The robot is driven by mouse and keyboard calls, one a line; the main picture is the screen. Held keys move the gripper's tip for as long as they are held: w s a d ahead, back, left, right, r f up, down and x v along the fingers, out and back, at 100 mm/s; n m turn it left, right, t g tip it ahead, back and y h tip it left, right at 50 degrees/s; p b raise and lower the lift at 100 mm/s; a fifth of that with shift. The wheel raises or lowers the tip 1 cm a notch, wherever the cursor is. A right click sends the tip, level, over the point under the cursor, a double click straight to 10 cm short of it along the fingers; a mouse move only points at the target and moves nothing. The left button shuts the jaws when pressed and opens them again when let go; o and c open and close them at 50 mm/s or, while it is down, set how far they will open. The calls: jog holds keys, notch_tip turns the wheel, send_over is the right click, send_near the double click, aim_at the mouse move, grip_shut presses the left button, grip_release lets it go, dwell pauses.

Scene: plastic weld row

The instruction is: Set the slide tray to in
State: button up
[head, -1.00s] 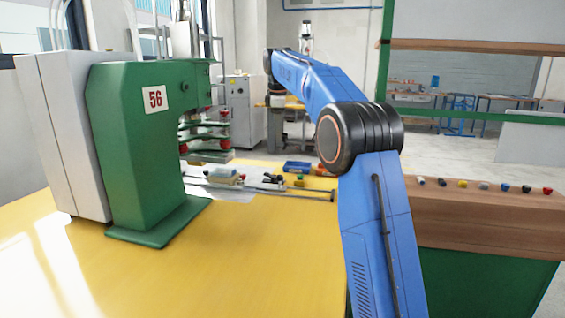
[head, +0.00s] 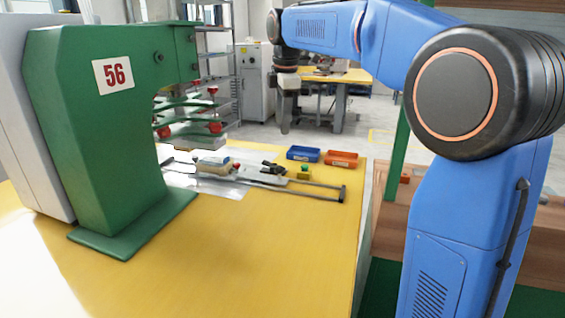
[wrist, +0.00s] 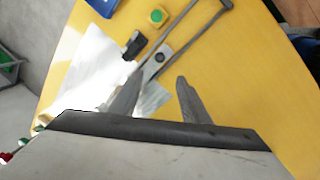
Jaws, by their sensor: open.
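The slide tray is a pale flat plate (head: 258,176) between two dark rails (head: 318,184) on the yellow table, to the right of the green press. A black clamp-like piece (head: 273,167) lies on or beside it. In the wrist view the tray's plate (wrist: 153,66) and rails (wrist: 190,32) lie beyond my fingers, partly hidden by them. My gripper (head: 286,118) hangs pointing down, above and behind the rails in the head view. In the wrist view my gripper (wrist: 156,88) has its two fingers well apart, with nothing between them. Whether the tray is in or out is unclear.
The green press (head: 95,140) marked 56 stands on the left, its red-tipped arms reaching toward the rails. A blue bin (head: 303,154), an orange bin (head: 341,159) and a small yellow box with a green button (head: 303,172) stand behind the rails. The front tabletop is clear.

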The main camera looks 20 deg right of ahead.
aim_at(280, 166)
jog(key=w+f, duration=0.1)
jog(key=f, duration=0.4)
jog(key=w+f, duration=0.1)
jog(key=f, duration=0.5)
jog(key=w+f, duration=0.1)
jog(key=f, duration=0.4)
jog(key=shift+w+f, duration=0.15)
jog(key=shift+f, duration=0.15)
